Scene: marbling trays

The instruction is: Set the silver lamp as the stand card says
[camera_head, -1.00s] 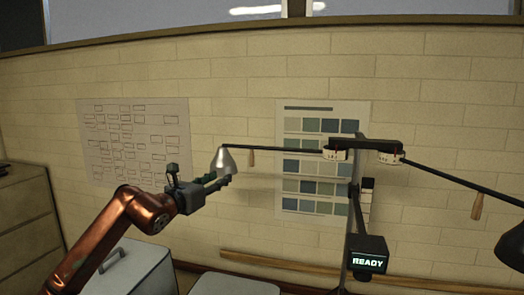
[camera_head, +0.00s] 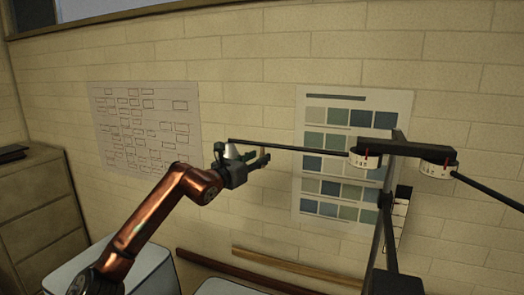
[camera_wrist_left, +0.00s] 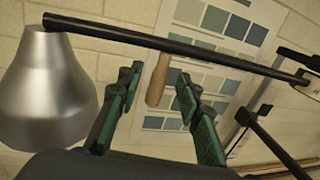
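The silver lamp (camera_head: 230,150) hangs at the left end of a thin black arm (camera_head: 290,147), partly hidden behind my left gripper (camera_head: 264,156). In the left wrist view the lamp's silver shade (camera_wrist_left: 48,95) is large at the left. A wooden handle (camera_wrist_left: 157,80) hangs from the arm and appears between the open fingertips of my left gripper (camera_wrist_left: 158,80), with gaps on both sides. White dials with red pointers, one at the left (camera_head: 366,158) and one at the right (camera_head: 435,169), sit under the stand's crossbar (camera_head: 405,147). A small card (camera_head: 398,218) is by the post, unreadable. My right gripper is out of view.
A colour swatch chart (camera_head: 350,105) and a paper with drawn boxes (camera_head: 145,120) are on the brick wall. Drawers (camera_head: 40,220) stand at the left. A second arm (camera_head: 490,191) runs right from the crossbar. Wooden strips (camera_head: 290,265) lie along the wall's foot.

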